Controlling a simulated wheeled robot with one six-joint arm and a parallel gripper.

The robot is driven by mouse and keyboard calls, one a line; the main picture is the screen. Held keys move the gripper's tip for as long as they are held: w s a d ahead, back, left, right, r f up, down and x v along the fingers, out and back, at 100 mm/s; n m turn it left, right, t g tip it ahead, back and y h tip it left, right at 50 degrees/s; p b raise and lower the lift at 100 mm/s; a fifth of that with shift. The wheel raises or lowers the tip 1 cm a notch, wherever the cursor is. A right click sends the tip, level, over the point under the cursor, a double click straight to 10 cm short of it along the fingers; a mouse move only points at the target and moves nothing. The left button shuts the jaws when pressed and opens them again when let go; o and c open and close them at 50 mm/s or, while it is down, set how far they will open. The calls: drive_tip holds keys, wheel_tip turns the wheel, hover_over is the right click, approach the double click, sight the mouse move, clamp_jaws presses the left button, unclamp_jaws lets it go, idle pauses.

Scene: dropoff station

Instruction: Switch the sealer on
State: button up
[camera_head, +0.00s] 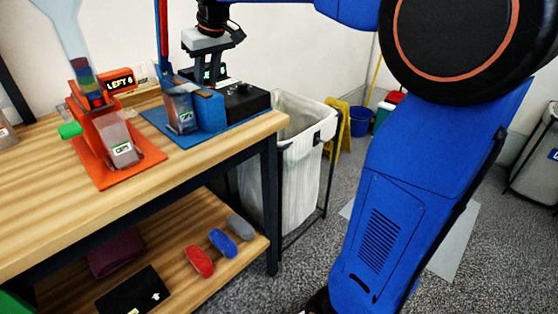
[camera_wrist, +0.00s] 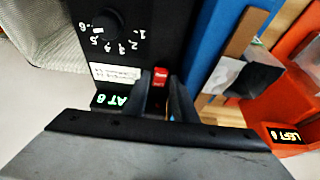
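The sealer's black control box (camera_head: 247,101) stands on a blue mat beside a blue body (camera_head: 209,111) at the table's back right. In the wrist view, the black panel (camera_wrist: 150,30) carries a numbered dial (camera_wrist: 107,28), a pale label and a small red rocker switch (camera_wrist: 160,76). My gripper (camera_head: 209,77) points down over the far side of the box. In the wrist view, the fingers of my gripper (camera_wrist: 161,92) are narrowly apart, with the red switch showing between their tips. I cannot tell whether they touch it.
An orange device (camera_head: 90,105) on an orange mat stands to the left, with a display (camera_head: 117,82) reading "LEFT 6". A lined white bin (camera_head: 290,150) stands right of the table (camera_head: 215,152). Red, blue and grey items lie on the lower shelf (camera_head: 185,292).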

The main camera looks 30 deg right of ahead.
drive_tip(key=v, duration=1.7)
drive_tip(key=s+d+f+m, duration=0.1)
drive_tip(key=s+d+f, duration=0.1)
drive_tip(key=s+f, duration=0.9)
drive_tip(key=s+d+f+m+h, duration=0.1)
drive_tip(key=s+f, duration=1.1)
drive_tip(key=f, duration=0.4)
drive_tip(key=shift+d, duration=0.4)
drive_tip(key=shift+s+f, duration=0.1)
drive_tip(key=s+f+m, duration=0.1)
drive_tip(key=s+f, duration=0.4)
drive_tip(key=f, duration=0.3)
drive_tip(key=shift+d+t, duration=0.3)
drive_tip(key=shift+o, duration=0.3)
drive_tip(key=shift+s, duration=0.1)
